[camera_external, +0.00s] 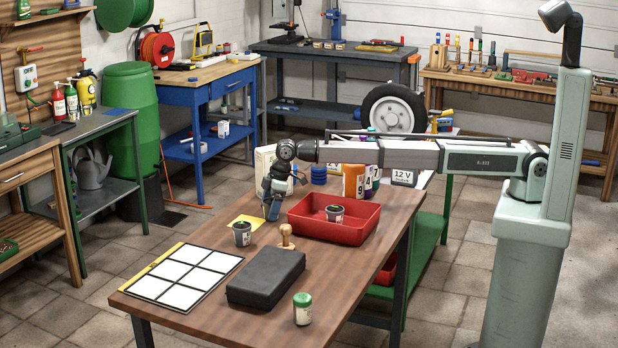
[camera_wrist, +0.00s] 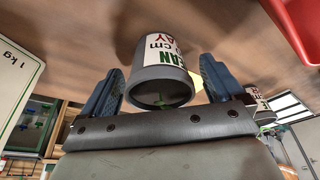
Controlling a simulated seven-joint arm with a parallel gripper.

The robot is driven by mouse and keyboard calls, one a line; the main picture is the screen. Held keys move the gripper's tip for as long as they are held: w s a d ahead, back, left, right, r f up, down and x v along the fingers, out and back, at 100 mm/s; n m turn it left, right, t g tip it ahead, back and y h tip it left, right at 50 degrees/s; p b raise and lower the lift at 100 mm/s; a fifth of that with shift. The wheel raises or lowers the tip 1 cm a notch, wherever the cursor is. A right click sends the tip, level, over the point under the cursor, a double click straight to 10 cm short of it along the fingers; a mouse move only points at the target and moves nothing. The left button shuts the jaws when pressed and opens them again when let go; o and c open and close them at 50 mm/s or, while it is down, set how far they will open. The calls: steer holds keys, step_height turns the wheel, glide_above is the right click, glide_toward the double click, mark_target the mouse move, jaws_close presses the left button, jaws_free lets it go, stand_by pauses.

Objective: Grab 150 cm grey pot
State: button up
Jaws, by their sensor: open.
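My gripper (camera_external: 272,214) points down over the far left part of the wooden table; it also shows in the wrist view (camera_wrist: 158,90). Its blue fingers are open on either side of a grey pot (camera_wrist: 160,86) with a white label and a bit of green. The label shows green and red letters and "cm"; its full number is unreadable. In the external view I cannot make this pot out behind my gripper. Another grey pot (camera_external: 242,236) stands by the yellow sheet (camera_external: 246,221). A third grey pot (camera_external: 336,215) is in the red tray (camera_external: 350,233).
A wooden-handled stamp-like object (camera_external: 286,237), a black case (camera_external: 266,279), a white-and-green jar (camera_external: 302,312) and a white-squared panel (camera_external: 172,291) lie nearer. A white box (camera_external: 263,160) stands behind my gripper, with orange (camera_external: 354,181) and purple bottles to its right.

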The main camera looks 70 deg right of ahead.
steer(key=shift+c, duration=0.3)
steer(key=c, duration=1.1)
